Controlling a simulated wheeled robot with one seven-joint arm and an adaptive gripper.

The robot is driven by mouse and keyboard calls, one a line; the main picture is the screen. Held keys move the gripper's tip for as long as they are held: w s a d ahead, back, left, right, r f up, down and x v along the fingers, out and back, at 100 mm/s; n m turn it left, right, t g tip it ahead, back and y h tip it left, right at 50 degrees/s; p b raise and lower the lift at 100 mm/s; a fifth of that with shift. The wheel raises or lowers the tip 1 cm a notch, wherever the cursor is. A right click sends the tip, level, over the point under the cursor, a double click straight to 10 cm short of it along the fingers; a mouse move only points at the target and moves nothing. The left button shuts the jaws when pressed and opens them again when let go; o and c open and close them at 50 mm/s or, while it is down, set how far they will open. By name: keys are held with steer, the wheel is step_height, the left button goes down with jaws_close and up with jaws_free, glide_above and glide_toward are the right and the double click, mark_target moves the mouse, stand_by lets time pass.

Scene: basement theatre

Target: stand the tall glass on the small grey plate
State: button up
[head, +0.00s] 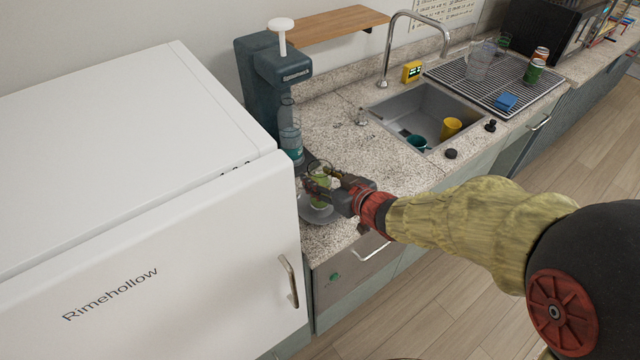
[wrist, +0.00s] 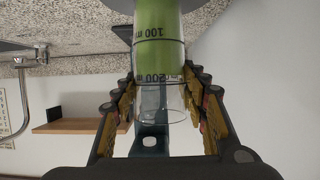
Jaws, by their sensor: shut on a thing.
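The tall glass (head: 320,168) is clear, with green liquid and measuring marks in the wrist view (wrist: 157,50). It looks upright. My gripper (head: 326,186) is shut on its upper part, with one finger on each side in the wrist view (wrist: 160,95). The small grey plate (head: 312,213) is on the counter below the glass, partly hidden by my gripper. Its edge shows at the top of the wrist view (wrist: 125,14). The glass's foot is over the plate; I cannot tell whether it touches.
A dark blue drinks machine (head: 262,95) with a bottle (head: 289,130) stands just behind. A white fridge (head: 130,150) is close on the left. The sink (head: 385,108) and drying rack (head: 470,80) are to the right. The counter between machine and sink (head: 335,135) is mostly clear.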

steer(key=shift+f, duration=0.55)
steer(key=shift+f, duration=0.2)
steer(key=o, duration=1.6)
steer(key=shift+c, duration=0.2)
